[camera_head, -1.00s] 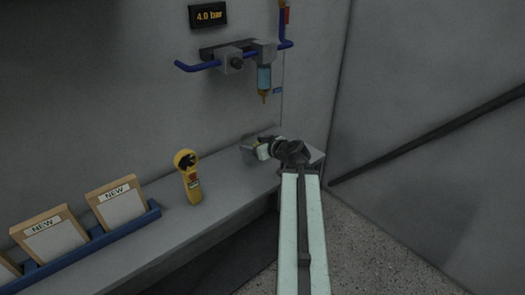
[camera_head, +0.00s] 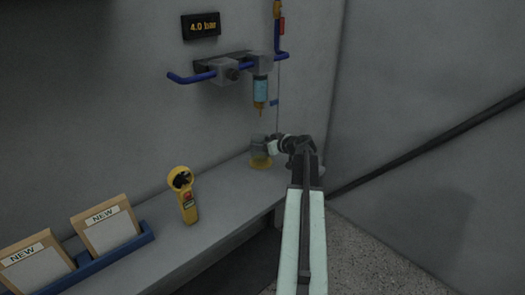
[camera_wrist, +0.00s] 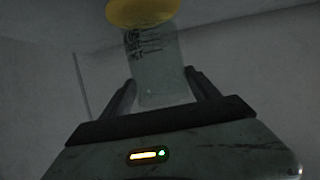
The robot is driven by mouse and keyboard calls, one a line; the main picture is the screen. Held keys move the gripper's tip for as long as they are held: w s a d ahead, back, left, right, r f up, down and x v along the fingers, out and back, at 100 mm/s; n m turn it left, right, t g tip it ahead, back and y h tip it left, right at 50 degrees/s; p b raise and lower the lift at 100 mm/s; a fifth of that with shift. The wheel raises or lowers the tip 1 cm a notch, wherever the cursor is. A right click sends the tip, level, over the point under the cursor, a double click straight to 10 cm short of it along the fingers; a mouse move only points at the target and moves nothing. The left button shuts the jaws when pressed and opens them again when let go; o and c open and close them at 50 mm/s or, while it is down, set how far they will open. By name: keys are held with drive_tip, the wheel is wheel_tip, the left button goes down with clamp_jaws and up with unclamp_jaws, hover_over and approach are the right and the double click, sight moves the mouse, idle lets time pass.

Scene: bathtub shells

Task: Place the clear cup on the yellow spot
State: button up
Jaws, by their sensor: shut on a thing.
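The yellow spot (camera_wrist: 140,12) shows as an oval at the cup's far end. In the head view yellow (camera_head: 262,163) shows at the cup's base. I cannot tell whether the cup touches the surface.
A yellow handheld meter (camera_head: 184,195) stands on the shelf (camera_head: 225,199) left of the cup. A blue rack (camera_head: 103,262) with cards marked NEW is farther left. Above the cup hang blue pipework and a filter bowl (camera_head: 260,90). A wall rises close behind.

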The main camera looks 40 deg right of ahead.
wheel_tip(320, 180, down, 2)
drive_tip(key=shift+d+f+b, duration=0.1)
drive_tip(key=shift+f+b, duration=0.1)
drive_tip(key=shift+b, duration=0.3)
drive_tip(key=shift+r, duration=0.2)
drive_tip(key=shift+f, duration=0.15)
drive_tip(key=o, duration=1.4)
drive_tip(key=shift+c, duration=0.2)
drive_tip(key=shift+r+p, duration=0.25)
drive_tip(key=shift+p, duration=0.05)
drive_tip(key=p+v, duration=0.4)
drive_tip(key=v, duration=0.8)
